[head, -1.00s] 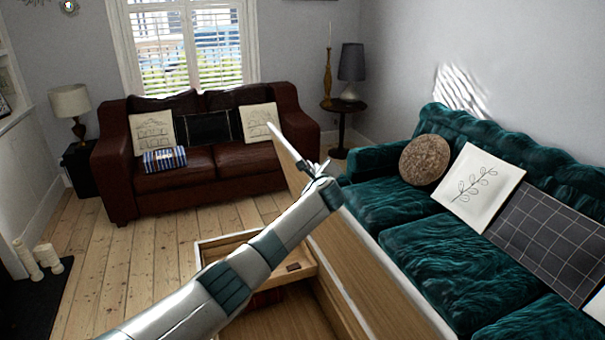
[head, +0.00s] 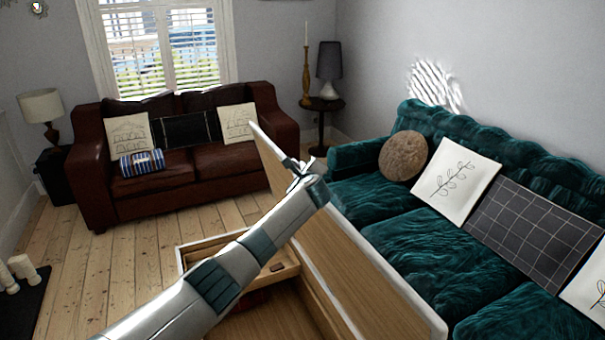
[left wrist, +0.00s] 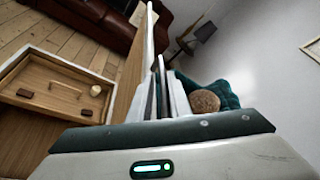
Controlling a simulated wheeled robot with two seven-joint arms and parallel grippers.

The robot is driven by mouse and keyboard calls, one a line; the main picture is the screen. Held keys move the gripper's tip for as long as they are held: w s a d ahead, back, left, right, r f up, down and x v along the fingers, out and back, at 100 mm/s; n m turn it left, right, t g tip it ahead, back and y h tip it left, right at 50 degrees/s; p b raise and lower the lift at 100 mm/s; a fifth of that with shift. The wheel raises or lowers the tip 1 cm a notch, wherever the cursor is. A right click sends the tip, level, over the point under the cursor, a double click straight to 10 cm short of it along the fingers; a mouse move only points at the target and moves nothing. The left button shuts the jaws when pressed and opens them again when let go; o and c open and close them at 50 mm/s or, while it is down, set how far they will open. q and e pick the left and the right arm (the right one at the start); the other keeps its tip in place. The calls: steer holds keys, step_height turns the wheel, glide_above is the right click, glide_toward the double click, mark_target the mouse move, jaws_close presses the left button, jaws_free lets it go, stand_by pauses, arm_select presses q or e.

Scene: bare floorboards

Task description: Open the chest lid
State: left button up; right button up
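The wooden chest lid (head: 335,257) stands raised, its pale edge running from the middle of the head view to the lower right. The open chest (head: 180,257) is below and left of it. My left gripper (head: 297,165) is at the lid's upper edge in the head view. In the left wrist view its fingers (left wrist: 168,90) lie close beside the lid's pale edge (left wrist: 148,45). Whether they grip the lid or only touch it is unclear. My left arm hides part of the chest. My right gripper is not in view.
An inner tray (left wrist: 22,68) in the chest holds small items. A teal sofa (head: 420,255) stands close behind the lid on the right. A red-brown sofa (head: 160,185) is at the back. Bare floorboards (head: 100,265) are clear on the left.

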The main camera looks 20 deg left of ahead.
arm_select(q)
steer(key=shift+s, duration=0.15)
steer(key=b+v, duration=0.3)
steer(key=v, duration=1.4)
steer(key=shift+b, duration=0.35)
steer(key=shift+s+d+f, duration=0.1)
steer(key=shift+d, duration=0.05)
